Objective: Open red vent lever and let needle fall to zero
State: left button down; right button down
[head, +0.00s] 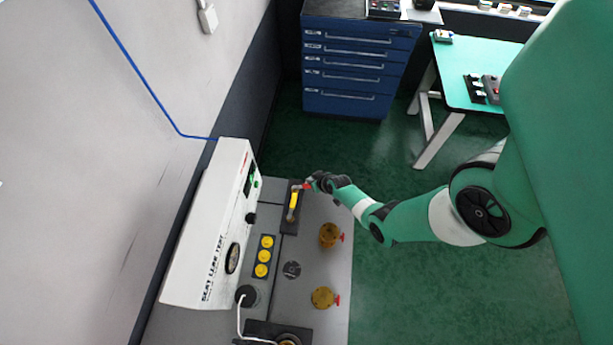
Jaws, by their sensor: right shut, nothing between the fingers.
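The grey test bench (310,265) stands against the wall at the left. A small red piece (307,187), which looks like the vent lever's end, shows at the bench's far end beside a yellow bar (293,201) on a dark plate. My right gripper (312,183) is shut and empty right at this red piece; I cannot tell whether they touch. The white "SEAT LEAK TEST" panel (205,230) carries a round dark gauge (232,258), its needle too small to read. My left gripper is not in view.
Two brass valves with red handles, one nearer my arm (329,235) and one lower (322,298), stand on the bench's right side. Yellow caps (264,256) sit in a dark strip. A blue cabinet (357,70) and green-topped table (458,75) stand behind. Green floor is clear between.

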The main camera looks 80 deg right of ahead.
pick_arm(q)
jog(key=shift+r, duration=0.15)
pick_arm(e)
jog(key=shift+s+a, duration=0.25)
jog(key=shift+a, duration=0.65)
jog(key=shift+s+a+f, duration=0.1)
jog(key=shift+a, duration=0.15)
